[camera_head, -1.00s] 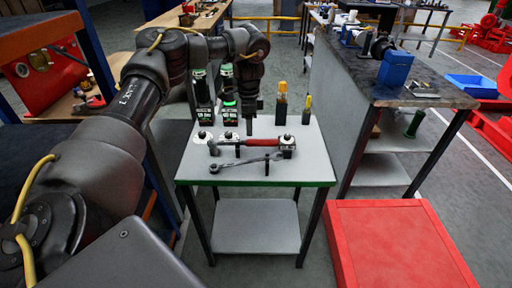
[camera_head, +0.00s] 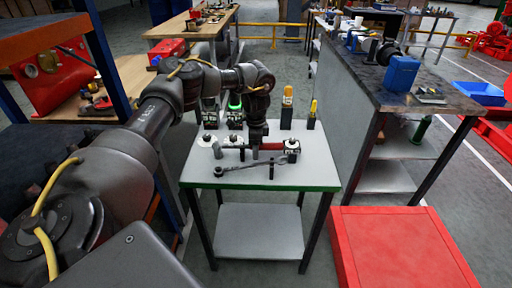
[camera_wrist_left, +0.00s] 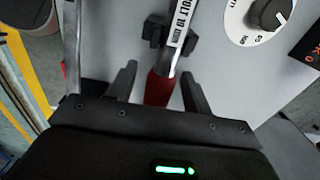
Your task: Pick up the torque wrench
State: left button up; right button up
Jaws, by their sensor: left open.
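The torque wrench (camera_head: 268,146), with a red grip, lies across black holders on the small grey table. In the left wrist view its red grip (camera_wrist_left: 159,90) and silver labelled shaft run between my fingers. My left gripper (camera_head: 256,152) is right above the wrench, pointing down. In the left wrist view the left gripper (camera_wrist_left: 160,72) is open, one finger on each side of the wrench, with gaps between. The head view does not show how far the fingertips reach down. My right gripper is not in view.
A dark wrench (camera_head: 248,168) lies in front on the same table (camera_head: 308,175). Small devices with round dials (camera_head: 206,139) stand at the table's left. Two yellow-handled tools (camera_head: 287,97) stand upright behind. A red box (camera_head: 395,245) is on the floor at the right.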

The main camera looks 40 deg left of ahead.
pick_arm(q)
jog(key=shift+f, duration=0.8)
jog(key=shift+c, duration=0.3)
grip_shut()
jog(key=shift+r, duration=0.1)
jog(key=shift+r, duration=0.1)
